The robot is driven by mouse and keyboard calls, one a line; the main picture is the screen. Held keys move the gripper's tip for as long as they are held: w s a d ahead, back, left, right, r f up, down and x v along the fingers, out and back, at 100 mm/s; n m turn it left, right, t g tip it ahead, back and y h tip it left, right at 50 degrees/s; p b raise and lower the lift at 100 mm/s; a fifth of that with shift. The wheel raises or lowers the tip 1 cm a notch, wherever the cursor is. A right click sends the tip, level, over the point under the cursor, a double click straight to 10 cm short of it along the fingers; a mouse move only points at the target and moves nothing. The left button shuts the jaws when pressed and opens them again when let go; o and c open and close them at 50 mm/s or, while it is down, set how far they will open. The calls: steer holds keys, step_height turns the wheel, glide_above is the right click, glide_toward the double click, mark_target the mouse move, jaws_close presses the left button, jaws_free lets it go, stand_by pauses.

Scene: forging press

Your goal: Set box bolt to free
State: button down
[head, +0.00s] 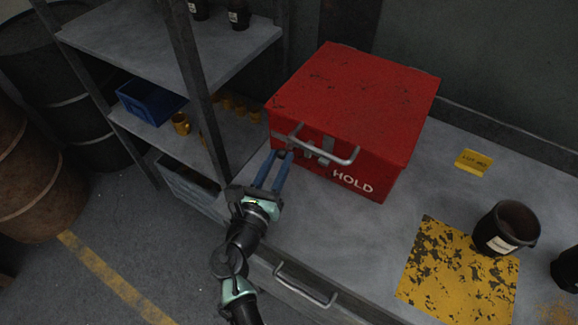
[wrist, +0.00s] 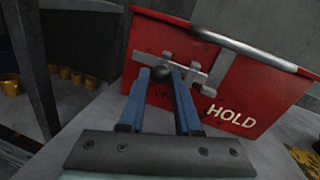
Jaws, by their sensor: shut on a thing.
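The red box (head: 350,95) stands on the grey bench with its lid down and HOLD written on its front. Its grey bolt (head: 326,150) lies across the front face, left of the lettering; the bolt (wrist: 195,75) is also plain in the wrist view. A dark round knob (wrist: 158,75) sits at the bolt's left part. My gripper (head: 282,156) reaches the box front from the lower left, and its blue fingers are shut on the knob. The fingertips hide part of the knob and bolt.
A bar handle (head: 335,154) juts out from the box front just above the bolt, close to my fingers. A shelf post (head: 201,90) stands left of my gripper. A dark pot (head: 505,230) and yellow mat (head: 455,275) are at the right.

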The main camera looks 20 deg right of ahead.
steer(key=shift+w+a, duration=0.3)
steer(key=shift+w, duration=0.1)
steer(key=shift+a+r, duration=0.1)
steer(key=c, duration=0.6)
jaws_free()
steer(key=shift+w, duration=0.1)
steer(key=v, duration=1.3)
